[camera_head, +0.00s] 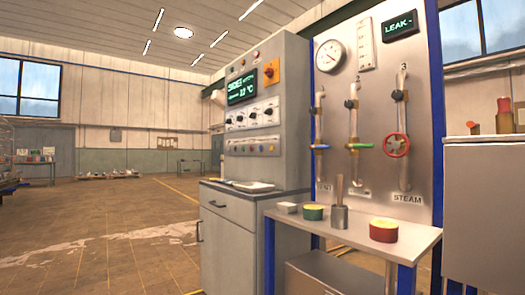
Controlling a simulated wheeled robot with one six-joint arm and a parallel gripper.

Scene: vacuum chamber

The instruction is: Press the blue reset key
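A grey control cabinet (293,110) stands in the middle of the head view, with a green-lit display (242,88) on its sloping front. Below the display are several black knobs, then a row of small coloured keys (252,148). Some keys in that row look bluish, but they are too small to tell which is the blue reset key, and no label on them can be read. My gripper is not in view, so I cannot tell its state.
An orange rotary switch (271,73) sits right of the display. A drawer unit (232,240) stands below the keys. To its right, a valve panel (377,95) has a metal shelf (350,228) with tins. The floor (120,225) at left is open.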

